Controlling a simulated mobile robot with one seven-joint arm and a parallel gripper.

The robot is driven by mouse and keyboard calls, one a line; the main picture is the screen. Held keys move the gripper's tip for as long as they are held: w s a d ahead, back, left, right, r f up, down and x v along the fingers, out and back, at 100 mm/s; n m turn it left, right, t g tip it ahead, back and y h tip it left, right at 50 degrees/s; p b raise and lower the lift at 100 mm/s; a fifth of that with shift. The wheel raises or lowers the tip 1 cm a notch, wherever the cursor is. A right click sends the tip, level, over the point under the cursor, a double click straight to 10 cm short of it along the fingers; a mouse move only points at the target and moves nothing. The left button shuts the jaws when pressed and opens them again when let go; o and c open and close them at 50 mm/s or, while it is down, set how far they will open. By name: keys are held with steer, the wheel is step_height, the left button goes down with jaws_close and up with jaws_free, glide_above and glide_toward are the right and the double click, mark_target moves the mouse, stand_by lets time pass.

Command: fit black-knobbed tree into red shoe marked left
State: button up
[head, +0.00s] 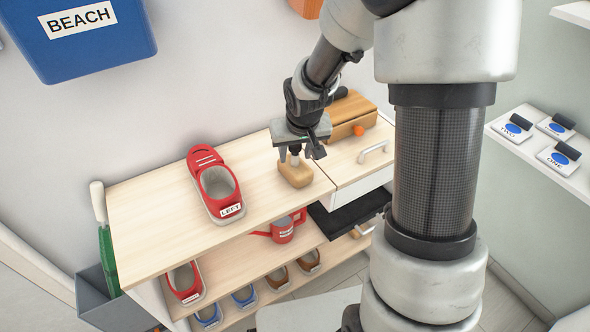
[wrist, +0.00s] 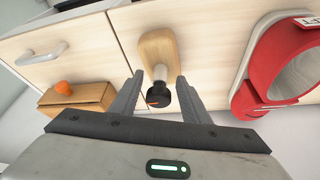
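The red shoe marked LEFT (head: 206,163) lies on the wooden top, its opening facing up and its label towards the front. It also shows at the right of the wrist view (wrist: 247,88). The wooden shoe tree (head: 296,175) stands on the same top, to the right of the shoe and apart from it. In the wrist view the tree (wrist: 157,48) has a black knob (wrist: 158,99). My gripper (head: 299,156) is over the tree; in the wrist view its open fingers (wrist: 162,80) are on either side of the knob, with gaps visible.
A wooden box (head: 350,112) with an orange knob (head: 358,131) stands behind the tree. Lower shelves hold another red shoe (head: 185,283), a red watering can (head: 284,230), and blue and brown shoes. A blue BEACH bin (head: 95,50) is at upper left. The top around the LEFT shoe is clear.

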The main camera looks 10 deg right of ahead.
jaws_close()
